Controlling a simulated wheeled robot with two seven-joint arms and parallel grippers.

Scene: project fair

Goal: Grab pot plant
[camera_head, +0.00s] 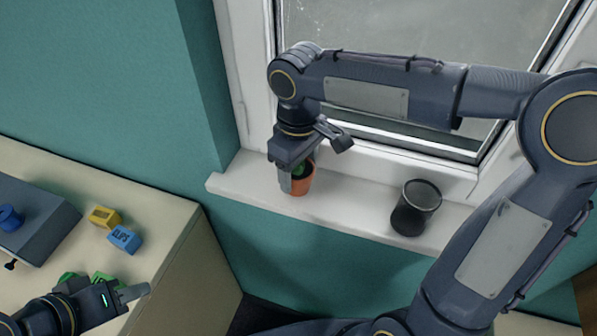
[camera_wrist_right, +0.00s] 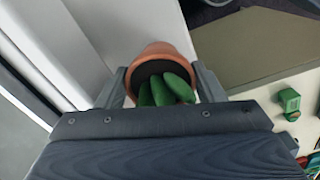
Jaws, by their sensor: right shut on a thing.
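The pot plant (camera_head: 303,182) is a small terracotta pot with a green plant at the windowsill. In the right wrist view the pot (camera_wrist_right: 165,50) shows dark soil and thick green leaves, with a finger on either side of it. My right gripper (camera_head: 292,184) is shut on the pot from above; in the head view it hides part of the pot and plant. I cannot tell whether the pot touches the sill. My left gripper (camera_head: 132,292) is at the lower left, over the edge of the table, away from the plant. Its fingers look close together, but the gap is unclear.
A black cup (camera_head: 415,208) stands on the white windowsill (camera_head: 345,199), right of the pot. The window is behind it. A cream table (camera_head: 165,232) at left holds a yellow block (camera_head: 104,216), a blue block (camera_head: 124,238), green blocks and a grey box (camera_head: 35,222).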

